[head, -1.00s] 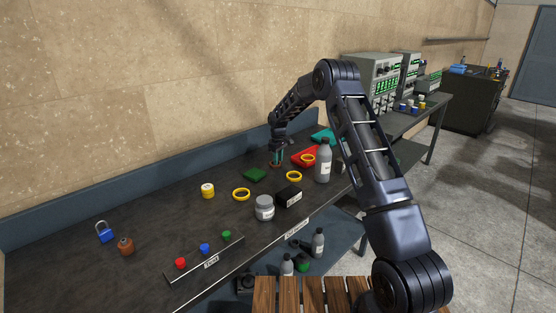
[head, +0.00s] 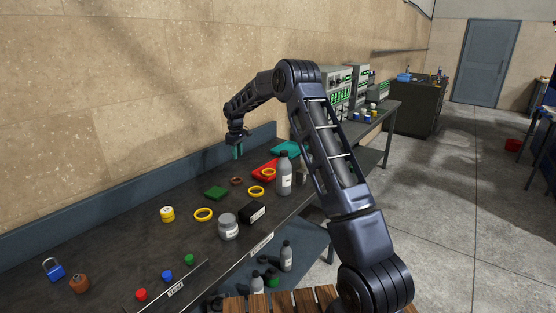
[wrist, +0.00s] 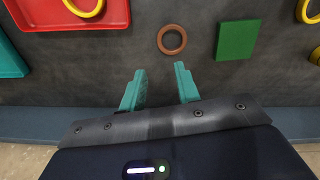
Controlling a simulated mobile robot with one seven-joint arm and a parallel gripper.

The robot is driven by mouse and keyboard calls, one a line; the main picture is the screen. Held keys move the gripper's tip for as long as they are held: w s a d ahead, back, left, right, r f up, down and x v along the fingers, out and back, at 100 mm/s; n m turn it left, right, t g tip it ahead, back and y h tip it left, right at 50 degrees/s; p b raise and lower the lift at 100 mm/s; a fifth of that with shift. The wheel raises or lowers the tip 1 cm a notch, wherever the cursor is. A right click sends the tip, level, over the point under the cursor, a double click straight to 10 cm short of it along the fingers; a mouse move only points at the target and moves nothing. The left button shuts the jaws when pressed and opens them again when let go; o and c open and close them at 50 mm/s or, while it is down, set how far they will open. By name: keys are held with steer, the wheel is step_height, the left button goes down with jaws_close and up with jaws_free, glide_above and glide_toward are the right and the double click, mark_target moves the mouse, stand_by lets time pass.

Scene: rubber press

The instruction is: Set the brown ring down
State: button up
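The brown ring (head: 236,181) lies flat on the dark bench top, between the green square (head: 216,193) and the red tray (head: 266,172). In the wrist view the brown ring (wrist: 172,39) lies beyond the fingertips, apart from them. My gripper (head: 237,152) is raised above the back of the bench, behind the ring. In the wrist view its two teal fingers (wrist: 160,82) are spread apart with nothing between them.
A yellow ring (head: 268,173) rests in the red tray. The blue back ledge (wrist: 300,121) is close to my gripper.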

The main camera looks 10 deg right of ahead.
steer(key=s+d+r+m+t, duration=0.1)
steer(key=s+d+r+m, duration=0.2)
steer(key=s+d+r, duration=0.8)
steer(key=s+d+r+m+t, duration=0.1)
steer(key=s+d+r+m, duration=0.2)
steer(key=s+d+r, duration=0.75)
steer(key=s+d+f+m+t, duration=0.1)
steer(key=s+d, duration=0.3)
steer(key=s, duration=1.3)
steer(key=s+d+f+m+t, duration=0.1)
steer(key=s+d+m, duration=0.3)
steer(key=s, duration=1.3)
steer(key=shift+s+f+m+t, duration=0.15)
steer(key=shift+f+m+t, duration=0.15)
steer(key=shift+f, duration=0.05)
